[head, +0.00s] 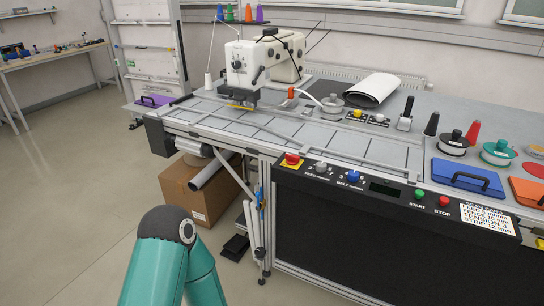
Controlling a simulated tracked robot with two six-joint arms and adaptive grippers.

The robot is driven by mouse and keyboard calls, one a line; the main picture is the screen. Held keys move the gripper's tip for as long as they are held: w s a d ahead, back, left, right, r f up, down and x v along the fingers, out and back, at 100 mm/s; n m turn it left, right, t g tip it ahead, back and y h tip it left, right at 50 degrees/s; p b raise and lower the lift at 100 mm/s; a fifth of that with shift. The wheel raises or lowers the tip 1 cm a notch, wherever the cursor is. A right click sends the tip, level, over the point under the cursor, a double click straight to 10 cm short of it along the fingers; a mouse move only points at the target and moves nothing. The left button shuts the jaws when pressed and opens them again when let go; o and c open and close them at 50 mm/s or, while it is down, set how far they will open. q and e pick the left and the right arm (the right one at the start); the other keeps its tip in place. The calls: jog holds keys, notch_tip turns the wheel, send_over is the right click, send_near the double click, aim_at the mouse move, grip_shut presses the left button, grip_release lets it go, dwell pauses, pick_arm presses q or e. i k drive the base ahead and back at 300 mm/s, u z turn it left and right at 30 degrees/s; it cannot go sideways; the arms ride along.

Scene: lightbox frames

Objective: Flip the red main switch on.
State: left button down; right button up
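A red knob on a yellow plate (291,161) sits at the left end of the black control panel on the table's front edge. It looks like the red main switch; its setting is too small to read. A teal link of my own arm shows at the bottom left, well short of the panel. Neither of my grippers is in view.
The panel (335,187) also bears two dials, a dark display, a green START button (420,194) and a red STOP button (444,200). A sewing machine (245,66) stands behind on the table. A cardboard box (203,190) is below. Floor at left is clear.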

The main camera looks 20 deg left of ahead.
aim_at(291, 159)
jog(key=z, duration=0.1)
jog(key=i, duration=0.85)
